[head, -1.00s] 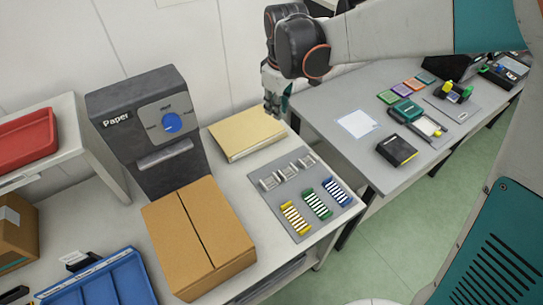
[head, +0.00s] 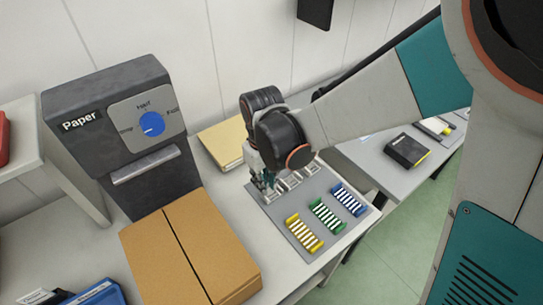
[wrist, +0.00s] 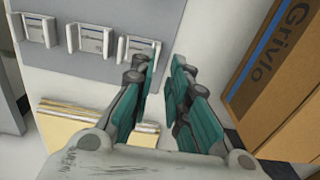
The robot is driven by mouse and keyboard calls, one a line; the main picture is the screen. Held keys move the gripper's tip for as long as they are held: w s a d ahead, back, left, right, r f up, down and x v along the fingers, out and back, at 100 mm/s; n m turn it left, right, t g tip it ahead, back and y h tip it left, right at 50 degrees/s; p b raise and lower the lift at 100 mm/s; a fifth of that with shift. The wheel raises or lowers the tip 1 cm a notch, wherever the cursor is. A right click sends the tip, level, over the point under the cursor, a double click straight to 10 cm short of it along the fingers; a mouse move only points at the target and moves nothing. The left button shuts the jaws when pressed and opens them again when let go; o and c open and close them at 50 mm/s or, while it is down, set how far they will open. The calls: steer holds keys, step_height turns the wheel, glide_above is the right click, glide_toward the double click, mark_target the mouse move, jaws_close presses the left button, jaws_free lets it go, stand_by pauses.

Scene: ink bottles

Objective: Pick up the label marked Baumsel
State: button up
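Three small clear holders with pale labels stand in a row on a grey mat (head: 283,221). In the wrist view they are the left holder (wrist: 37,30), the middle holder (wrist: 91,39) and the right holder (wrist: 139,47). Their print is too small to read, so I cannot tell which one is marked Baumsel. My gripper (head: 265,184) is over the near-left end of the row and partly hides it in the head view. In the wrist view my gripper (wrist: 165,68) is open, with nothing between its teal fingers. The right holder is just left of the fingers.
Yellow (head: 304,234), green (head: 327,216) and blue (head: 348,200) striped racks lie in front of the holders. A cardboard box (head: 190,250) and a grey Paper machine (head: 115,125) stand to the left. A tan folder stack (head: 220,144) lies behind. A black box (head: 404,150) sits on the right table.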

mark_target(266, 198)
step_height(266, 198, down, 8)
steer(key=b, duration=0.4)
steer(key=shift+w+d+b, duration=0.1)
steer(key=shift+d+b, duration=0.05)
steer(key=shift+b, duration=0.25)
jaws_close()
